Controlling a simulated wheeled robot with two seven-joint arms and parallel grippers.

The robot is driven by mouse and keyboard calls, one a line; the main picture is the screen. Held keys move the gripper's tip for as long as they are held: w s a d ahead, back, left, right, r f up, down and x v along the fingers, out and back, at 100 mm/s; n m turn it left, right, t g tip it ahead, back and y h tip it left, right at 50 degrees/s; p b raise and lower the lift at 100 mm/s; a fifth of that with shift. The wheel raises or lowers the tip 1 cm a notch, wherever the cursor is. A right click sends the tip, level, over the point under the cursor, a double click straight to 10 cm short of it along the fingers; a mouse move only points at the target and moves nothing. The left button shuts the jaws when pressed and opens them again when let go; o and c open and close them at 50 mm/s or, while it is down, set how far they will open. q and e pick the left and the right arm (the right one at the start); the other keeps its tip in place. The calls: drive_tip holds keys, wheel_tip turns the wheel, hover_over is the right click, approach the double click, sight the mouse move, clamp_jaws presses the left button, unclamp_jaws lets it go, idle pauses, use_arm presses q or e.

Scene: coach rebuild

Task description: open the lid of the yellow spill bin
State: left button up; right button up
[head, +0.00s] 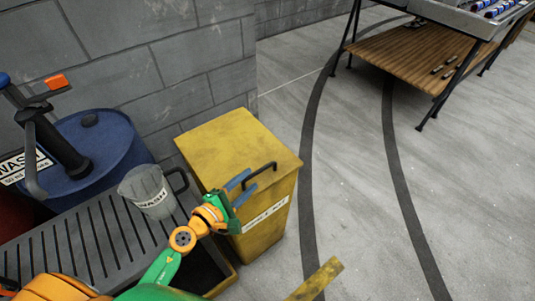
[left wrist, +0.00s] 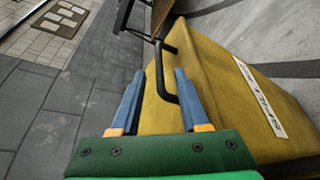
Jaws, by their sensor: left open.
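The yellow spill bin (head: 262,232) stands on the floor in the middle of the head view, with a white label on its front. Its flat yellow lid (head: 235,145) lies shut on top. A black bar handle (head: 262,168) sticks out at the lid's front edge; it also shows in the left wrist view (left wrist: 160,78). My left gripper (head: 253,178) is open at the handle, its blue fingers pointing at it. In the left wrist view the handle appears between the open fingers (left wrist: 159,74); I cannot tell whether they touch it. My right gripper is not in view.
A grey slatted bench (head: 75,240) holding a grey cup (head: 147,190) stands left of the bin, with a blue drum (head: 95,145) behind. A block wall (head: 160,60) backs the bin. A yellow bar (head: 318,280) shows at the bottom.

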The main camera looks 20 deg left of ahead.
sight(258, 173)
use_arm(q)
drive_tip(key=x, duration=0.6)
drive_tip(key=shift+w+d, duration=0.1)
drive_tip(key=shift+d, duration=0.05)
drive_tip(key=shift+r, duration=0.1)
clamp_jaws()
idle(1.0)
